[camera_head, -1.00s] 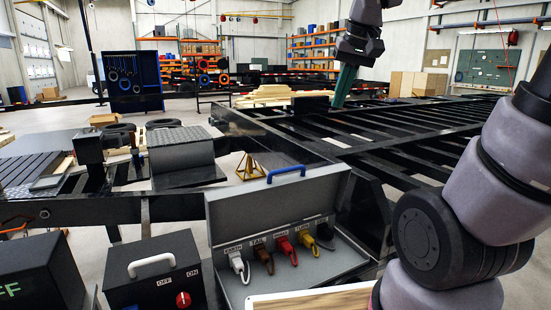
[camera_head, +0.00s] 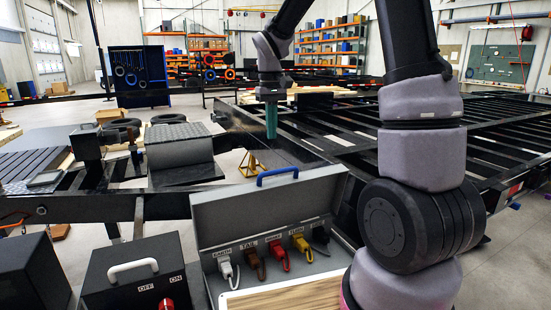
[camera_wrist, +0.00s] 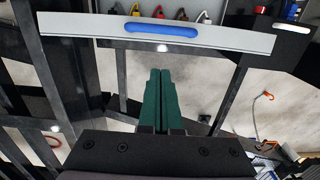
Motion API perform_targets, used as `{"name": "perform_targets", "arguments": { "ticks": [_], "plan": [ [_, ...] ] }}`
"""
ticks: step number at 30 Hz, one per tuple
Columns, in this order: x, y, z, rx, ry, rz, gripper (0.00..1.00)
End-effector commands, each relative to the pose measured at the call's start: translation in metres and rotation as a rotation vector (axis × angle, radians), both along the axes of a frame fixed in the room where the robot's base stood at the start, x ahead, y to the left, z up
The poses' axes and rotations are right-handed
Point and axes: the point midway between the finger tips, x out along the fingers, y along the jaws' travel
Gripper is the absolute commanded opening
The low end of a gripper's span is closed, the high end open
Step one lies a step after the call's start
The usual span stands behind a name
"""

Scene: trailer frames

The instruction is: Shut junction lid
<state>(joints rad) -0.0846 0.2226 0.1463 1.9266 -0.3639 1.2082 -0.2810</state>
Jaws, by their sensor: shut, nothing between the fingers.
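The grey junction box (camera_head: 210,293) stands low in the centre of the head view. Its lid (camera_head: 225,216) is open and tilted up, with a blue handle (camera_head: 278,174) on its top edge. Several labelled, coloured plugs (camera_head: 276,254) show inside. My gripper (camera_head: 271,136) is shut and empty, pointing down behind the lid and apart from it in the head view. In the wrist view its green fingers (camera_wrist: 160,72) lie together, below the lid's edge (camera_wrist: 75,27) and blue handle (camera_wrist: 162,30) in the picture.
A black trailer frame (camera_head: 310,148) stretches behind the box. A black box with a white handle (camera_head: 133,267) and a red knob stands to the left. A small yellow stand (camera_head: 251,166) is behind the lid. A wooden board (camera_head: 290,299) lies in front.

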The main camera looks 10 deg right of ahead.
Motion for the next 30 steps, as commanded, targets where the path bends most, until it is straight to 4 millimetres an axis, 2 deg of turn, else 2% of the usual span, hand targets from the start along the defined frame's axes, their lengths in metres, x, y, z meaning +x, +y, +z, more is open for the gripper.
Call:
{"name": "perform_targets", "arguments": {
  "ticks": [1, 7, 12, 18, 30],
  "plan": [
    [-0.002, 0.000, -0.012, -0.001, 0.005, 0.000, 0.00],
    [-0.003, 0.000, -0.054, 0.000, 0.004, 0.000, 0.00],
    [-0.022, -0.004, -0.069, 0.000, 0.001, 0.000, 0.00],
    [-0.030, -0.005, -0.078, 0.000, -0.001, -0.001, 0.00],
    [-0.031, -0.006, -0.079, 0.001, -0.004, -0.001, 0.00]
  ]
}}
